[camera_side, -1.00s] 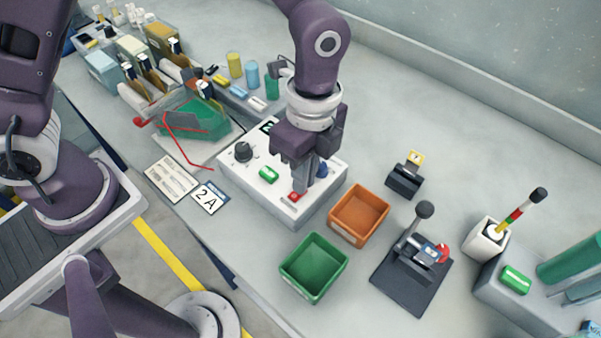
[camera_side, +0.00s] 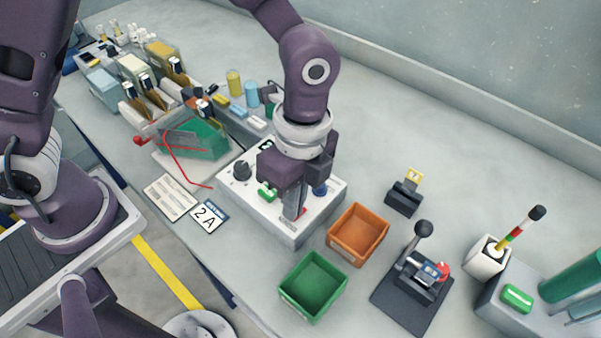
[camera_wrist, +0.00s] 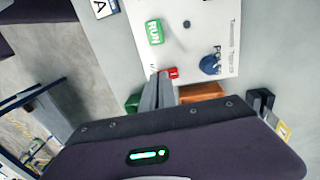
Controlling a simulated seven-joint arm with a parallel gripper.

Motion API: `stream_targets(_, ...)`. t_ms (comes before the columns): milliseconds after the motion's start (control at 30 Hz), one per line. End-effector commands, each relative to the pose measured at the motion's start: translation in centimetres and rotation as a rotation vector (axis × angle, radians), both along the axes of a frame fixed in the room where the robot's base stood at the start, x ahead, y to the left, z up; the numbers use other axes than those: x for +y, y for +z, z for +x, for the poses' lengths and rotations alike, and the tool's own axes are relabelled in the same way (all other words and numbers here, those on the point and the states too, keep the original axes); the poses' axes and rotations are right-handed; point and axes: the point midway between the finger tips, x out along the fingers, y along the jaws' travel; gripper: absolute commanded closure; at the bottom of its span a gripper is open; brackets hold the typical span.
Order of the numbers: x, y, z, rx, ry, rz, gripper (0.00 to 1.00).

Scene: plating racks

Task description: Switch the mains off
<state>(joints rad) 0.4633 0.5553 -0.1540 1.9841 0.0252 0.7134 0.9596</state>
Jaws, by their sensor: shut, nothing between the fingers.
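A white control box (camera_side: 265,208) stands on the bench with a black knob (camera_side: 242,171), a green button (camera_side: 266,192) and a blue knob (camera_side: 320,188) on its top. In the wrist view the green part reads RUN (camera_wrist: 154,32) and the blue knob (camera_wrist: 210,64) sits by the word POWER. A small red switch (camera_wrist: 173,72) lies right beside my fingertips, and a bit of it (camera_side: 303,212) shows in the side view. My gripper (camera_side: 291,217) points down at the box, fingers shut and empty. Whether the fingers touch the red switch I cannot tell.
An orange bin (camera_side: 358,234) and a green bin (camera_side: 313,286) stand right of the box. A black lever press (camera_side: 415,290) and a small black stand (camera_side: 404,196) are further right. A 2A card (camera_side: 209,216) lies left of the box.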

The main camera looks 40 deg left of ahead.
Motion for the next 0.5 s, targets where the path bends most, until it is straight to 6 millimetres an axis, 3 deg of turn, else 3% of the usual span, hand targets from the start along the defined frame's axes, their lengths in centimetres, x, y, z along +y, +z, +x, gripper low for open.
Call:
stream_targets(300,-0.1,7.6,1.7,-0.031,0.009,-0.014,1.0)
stream_targets(500,-0.1,11.7,2.1,-0.032,0.009,-0.013,1.0)
